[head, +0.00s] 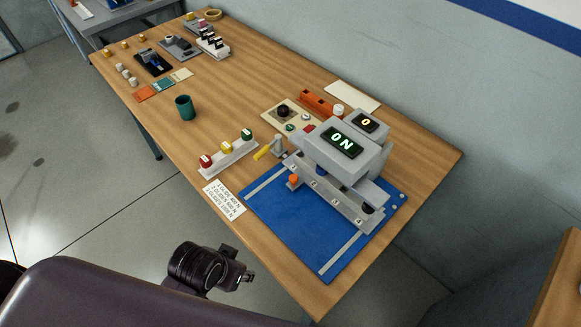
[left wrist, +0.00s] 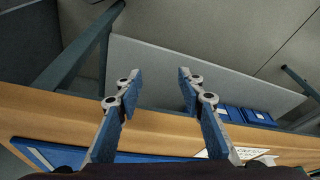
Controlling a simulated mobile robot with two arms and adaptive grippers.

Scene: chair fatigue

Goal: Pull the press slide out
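My left gripper (head: 246,279) is off the table's front edge, apart from the press. In the left wrist view its fingers (left wrist: 155,75) are spread and empty. My right gripper is not in view.
A printed card (head: 224,199) lies left of the mat. A white rack with red, yellow and green knobs (head: 229,155) and a yellow-handled lever (head: 270,148) stand behind it. A control panel (head: 288,113) is behind the press. The mat's near strip is clear.

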